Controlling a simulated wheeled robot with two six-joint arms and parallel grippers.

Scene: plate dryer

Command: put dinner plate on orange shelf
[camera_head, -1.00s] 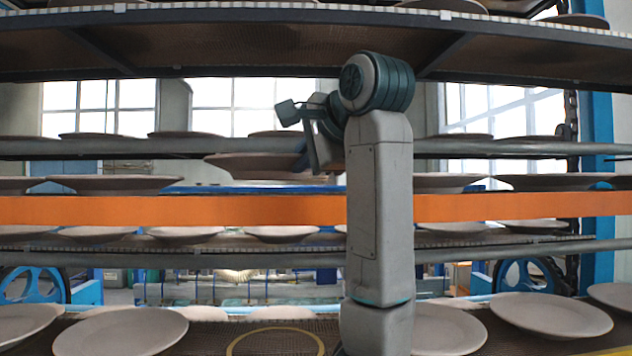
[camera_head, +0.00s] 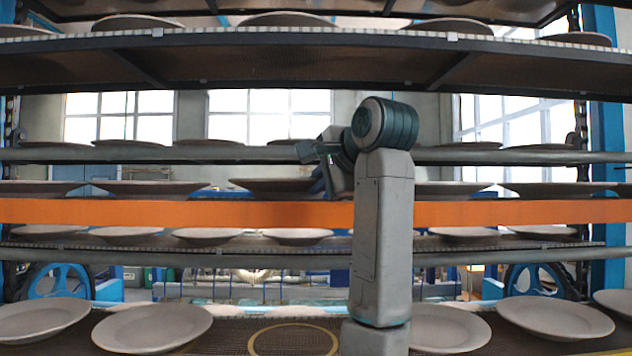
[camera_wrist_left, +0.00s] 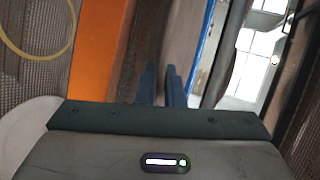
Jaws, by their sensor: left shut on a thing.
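The dinner plate (camera_head: 272,186) is grey-brown and roughly level, just above the front edge of the orange shelf (camera_head: 200,212) in the head view. I cannot tell whether it touches the shelf. My left gripper (camera_head: 328,178) is shut on the plate's right side; the arm link partly hides the fingers. In the left wrist view, the gripper's two dark fingers (camera_wrist_left: 161,84) are close together at the plate (camera_wrist_left: 181,38), seen nearly edge-on. The orange shelf (camera_wrist_left: 97,50) is to their left there. My right gripper is not in view.
Other plates stand on the orange shelf to the left (camera_head: 154,187) and right (camera_head: 555,188). A dark shelf (camera_head: 300,60) spans above, and a grey rail (camera_head: 235,154) runs behind. The lower shelf holds several plates and a bare spot with a yellow ring (camera_head: 295,327).

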